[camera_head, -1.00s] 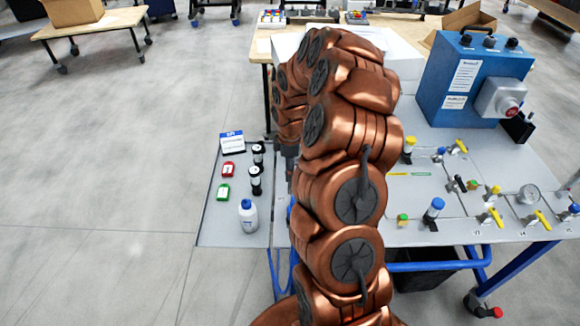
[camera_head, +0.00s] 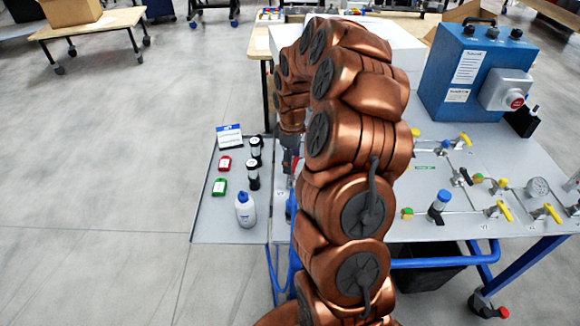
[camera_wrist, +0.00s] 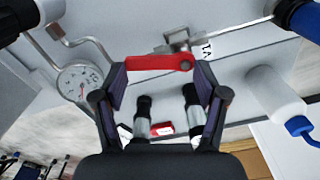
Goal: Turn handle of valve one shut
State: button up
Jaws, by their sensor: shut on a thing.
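The red handle of valve one (camera_wrist: 155,62) lies crosswise between the two fingertips of my gripper (camera_wrist: 161,82) in the wrist view. My gripper is shut on this handle, with one finger at each end of it. The handle's round pivot is at its right end, beside a metal pipe fitting (camera_wrist: 178,40) and a V1 label (camera_wrist: 207,48) that appears upside down.
A pressure gauge (camera_wrist: 79,83) and thin pipes lie left of my gripper in the wrist view. A white bottle (camera_wrist: 272,92) lies right. Black-capped vials (camera_head: 254,163) and red and green items stand left of my arm. A blue box (camera_head: 474,70) stands right.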

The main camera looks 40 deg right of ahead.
jog(key=m+b, duration=0.3)
jog(key=b, duration=0.1)
jog(key=s+d+m+b, duration=0.1)
jog(key=m+b, duration=0.1)
jog(key=shift+f+m, duration=0.3)
jog(key=shift+f, duration=0.05)
jog(key=shift+s+m+b, duration=0.15)
jog(key=shift+m+b, duration=0.25)
jog(key=shift+b, duration=0.15)
jog(key=shift+c, duration=1.1)
jog(key=shift+s+m+b, duration=0.25)
jog(key=shift+m+b, duration=0.55)
jog(key=shift+m, duration=0.2)
jog(key=shift+c, duration=0.6)
jog(key=m+b, duration=0.1)
jog(key=s+m+b, duration=0.1)
jog(key=m, duration=0.1)
jog(key=m+b, duration=0.1)
jog(key=m, duration=0.1)
jog(key=shift+s+a+f, duration=0.1)
jog(key=shift+s, duration=0.15)
jog(key=shift+c, duration=0.3)
jog(key=shift+o, duration=0.4)
jog(key=shift+s+m+b, duration=0.15)
jog(key=shift+m+b, duration=0.3)
jog(key=shift+m, duration=0.05)
jog(key=shift+o, duration=0.9)
